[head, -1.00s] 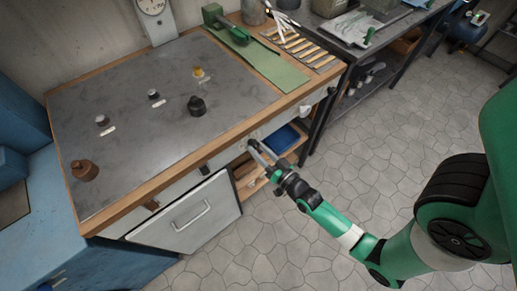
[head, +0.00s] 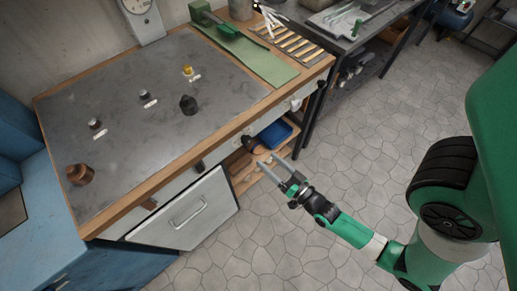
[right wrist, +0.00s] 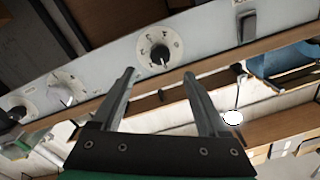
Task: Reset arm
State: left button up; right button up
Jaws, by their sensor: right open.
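My right gripper (head: 267,162) is open and empty in the head view. It hangs in front of the workbench's front edge, by the open shelf under the top, apart from the bench. In the right wrist view its two spread fingers (right wrist: 158,73) have nothing between them. Beyond them is a pale front panel with a black dial knob (right wrist: 160,55) on a marked face. The right arm reaches in from the right of the head view. My left gripper is not in view.
The workbench (head: 135,97) carries small jars and a brown pot (head: 80,174). Below are a white door (head: 187,210) with a handle and a shelf holding a blue tray (head: 275,134). The stone floor (head: 375,130) around my right arm is clear.

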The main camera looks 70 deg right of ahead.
jog(key=v, duration=0.2)
jog(key=shift+s+a, duration=0.15)
jog(key=shift+s, duration=0.15)
